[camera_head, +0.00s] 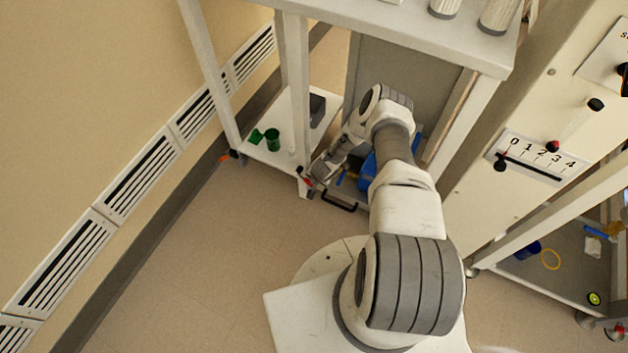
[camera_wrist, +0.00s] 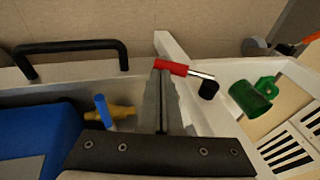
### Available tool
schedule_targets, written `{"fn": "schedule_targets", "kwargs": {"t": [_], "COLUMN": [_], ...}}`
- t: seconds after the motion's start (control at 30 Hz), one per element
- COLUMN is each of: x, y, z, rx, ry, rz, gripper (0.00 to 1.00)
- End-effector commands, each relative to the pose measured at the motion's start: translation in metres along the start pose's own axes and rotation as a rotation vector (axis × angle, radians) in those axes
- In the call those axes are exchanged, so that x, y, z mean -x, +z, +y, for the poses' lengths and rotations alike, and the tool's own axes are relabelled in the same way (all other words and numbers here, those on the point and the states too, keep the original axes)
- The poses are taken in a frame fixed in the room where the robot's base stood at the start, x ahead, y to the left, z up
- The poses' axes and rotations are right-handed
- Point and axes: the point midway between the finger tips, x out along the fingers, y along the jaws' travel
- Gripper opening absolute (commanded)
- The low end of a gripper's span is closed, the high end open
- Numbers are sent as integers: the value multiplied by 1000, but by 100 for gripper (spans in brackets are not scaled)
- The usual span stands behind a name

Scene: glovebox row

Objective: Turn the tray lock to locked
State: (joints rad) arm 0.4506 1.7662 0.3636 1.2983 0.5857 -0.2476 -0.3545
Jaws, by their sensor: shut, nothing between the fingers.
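The lock appears to be a lever with a red grip (camera_wrist: 171,67), a thin metal rod and a black end (camera_wrist: 208,88) beside the white frame. The lever lies nearly flat across the wrist view. My gripper (camera_wrist: 160,66) is shut and empty, with its fingertips right at the red grip; I cannot tell whether they touch it. The tray (camera_wrist: 67,66) with its black bar handle (camera_wrist: 70,45) is to the left of the fingers. In the head view my gripper (camera_head: 312,180) is low at the front corner of the cart, and the tray handle (camera_head: 338,204) shows beside it.
A blue object (camera_wrist: 35,135) and a brass fitting with a blue lever (camera_wrist: 103,110) are in the tray. A caster with an orange tab (camera_head: 226,156) is at the left. The floor in front is clear.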

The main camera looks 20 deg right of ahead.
Motion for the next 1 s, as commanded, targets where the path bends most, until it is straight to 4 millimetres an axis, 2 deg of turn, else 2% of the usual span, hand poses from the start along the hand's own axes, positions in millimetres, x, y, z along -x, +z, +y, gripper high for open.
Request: {"fn": "schedule_targets", "kwargs": {"t": [0.03, 0.33, 1.0], "x": [-7, -15, -18], "y": [2, 3, 4], "z": [2, 5, 6], "rx": [2, 1, 0], "ry": [1, 0, 1], "rz": [-1, 0, 0], "gripper": [0, 0, 0]}}
